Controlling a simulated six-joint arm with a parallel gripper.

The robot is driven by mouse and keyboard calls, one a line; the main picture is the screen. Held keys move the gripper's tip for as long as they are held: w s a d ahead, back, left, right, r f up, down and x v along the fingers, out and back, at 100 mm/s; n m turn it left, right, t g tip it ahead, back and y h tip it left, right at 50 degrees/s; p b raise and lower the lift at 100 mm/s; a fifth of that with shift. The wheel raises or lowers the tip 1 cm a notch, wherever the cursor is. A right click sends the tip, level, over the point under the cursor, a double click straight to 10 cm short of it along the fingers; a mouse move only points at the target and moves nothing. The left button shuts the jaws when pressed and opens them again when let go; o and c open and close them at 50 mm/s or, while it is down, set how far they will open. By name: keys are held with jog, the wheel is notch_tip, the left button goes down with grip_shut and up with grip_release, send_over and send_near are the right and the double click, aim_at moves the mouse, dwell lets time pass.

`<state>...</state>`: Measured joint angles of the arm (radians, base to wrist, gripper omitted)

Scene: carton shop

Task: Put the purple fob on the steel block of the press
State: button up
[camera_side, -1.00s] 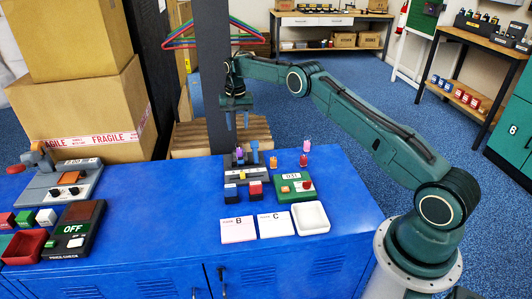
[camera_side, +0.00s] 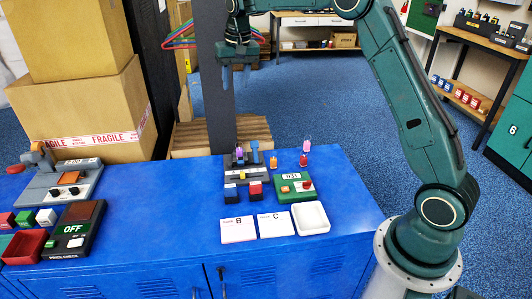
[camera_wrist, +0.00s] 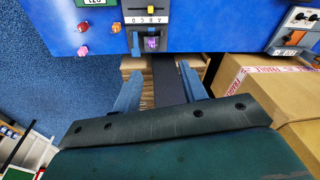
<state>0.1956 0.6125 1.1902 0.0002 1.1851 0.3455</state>
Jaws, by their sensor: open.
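The purple fob (camera_side: 239,153) stands at the back of the dark grey press (camera_side: 236,174), just left of its blue lever (camera_side: 255,154). In the wrist view the purple fob (camera_wrist: 152,43) sits at the press end beside the lever (camera_wrist: 136,45), apparently on the steel block, which is mostly hidden under it. My gripper (camera_side: 237,84) hangs well above and behind the press, fingers pointing down, with nothing between them. In the wrist view my gripper (camera_wrist: 159,75) has its fingers wide apart, with the fob beyond them.
An orange fob (camera_side: 273,162), a red fob (camera_side: 303,160) and a magenta fob (camera_side: 307,145) stand right of the press. A green box (camera_side: 296,187), white tray (camera_side: 312,217) and two cards (camera_side: 238,230) lie nearby. Cartons (camera_side: 85,115) are stacked at left. The blue bench middle is clear.

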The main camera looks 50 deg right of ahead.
jog(key=s+a+r+n+t, duration=0.15)
jog(key=s+a+r, duration=0.3)
jog(key=s, duration=0.55)
jog(key=s+a+r+n+t, duration=0.1)
jog(key=s+a+r+n, duration=0.15)
jog(key=s+r, duration=0.55)
jog(key=s+a+f+n, duration=0.1)
jog(key=s+f, duration=0.3)
jog(key=s, duration=0.6)
jog(key=s+a+f+n+t, duration=0.1)
jog(key=s+a+f, duration=0.2)
jog(key=s, duration=0.7)
jog(key=shift+s+f, duration=0.4)
jog(key=shift+f, duration=0.25)
